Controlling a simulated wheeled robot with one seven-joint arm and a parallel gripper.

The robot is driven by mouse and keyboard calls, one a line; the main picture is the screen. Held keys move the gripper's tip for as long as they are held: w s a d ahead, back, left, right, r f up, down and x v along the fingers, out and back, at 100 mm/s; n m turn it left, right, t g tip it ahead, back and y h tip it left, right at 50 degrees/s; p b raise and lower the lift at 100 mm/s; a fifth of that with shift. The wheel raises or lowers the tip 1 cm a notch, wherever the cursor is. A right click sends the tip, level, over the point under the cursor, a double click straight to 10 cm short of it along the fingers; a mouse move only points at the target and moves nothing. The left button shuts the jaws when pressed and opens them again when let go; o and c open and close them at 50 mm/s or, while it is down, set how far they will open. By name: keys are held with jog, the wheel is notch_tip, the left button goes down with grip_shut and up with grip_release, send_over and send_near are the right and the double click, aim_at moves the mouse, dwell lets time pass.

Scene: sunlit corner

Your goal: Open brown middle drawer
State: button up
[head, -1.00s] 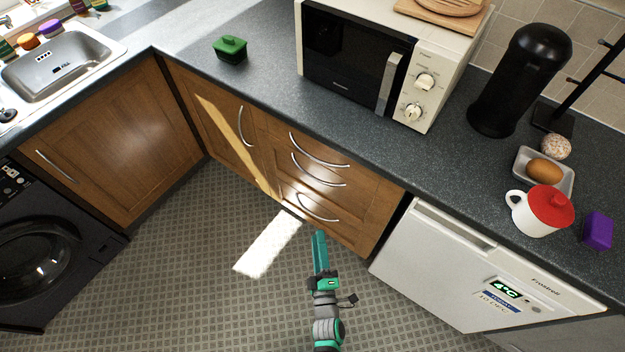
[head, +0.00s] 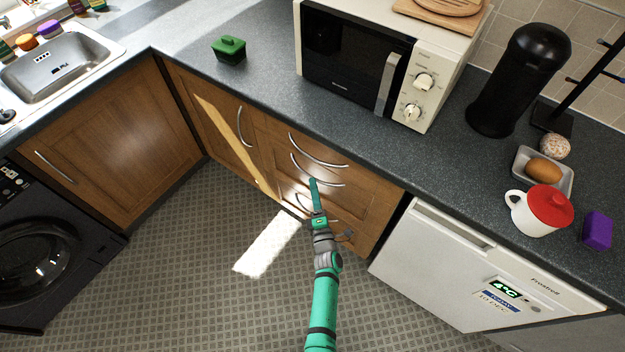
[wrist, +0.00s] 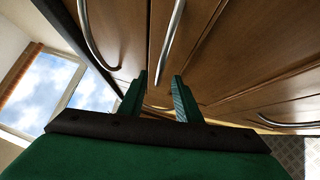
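The brown wooden drawer unit under the counter has three curved metal handles, and its drawers look closed. The middle drawer's handle (head: 331,185) lies between the top handle (head: 318,158) and the bottom one, which my arm partly covers. My gripper (head: 313,181) is at the middle handle in the head view, overlapping it. In the wrist view my gripper (wrist: 157,92) is open, with its two green fingers apart. The middle handle (wrist: 171,42) runs down toward the gap between the fingertips; I cannot tell whether it is between them. The top handle (wrist: 90,40) is to the left.
A white appliance (head: 470,265) stands right of the drawers, and a brown cabinet door (head: 215,125) is to their left. The dark counter (head: 260,95) overhangs above, with a microwave (head: 355,60) on it. The tiled floor (head: 170,270) in front is clear.

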jog(key=shift+x, duration=1.85)
jog(key=shift+c, duration=0.7)
grip_shut()
jog(key=shift+s+a, duration=0.15)
jog(key=s+a, duration=1)
jog(key=s, duration=0.4)
jog(key=s+a, duration=1)
jog(key=s, duration=0.3)
jog(key=shift+s, duration=0.4)
jog(key=shift+o, duration=0.7)
grip_release()
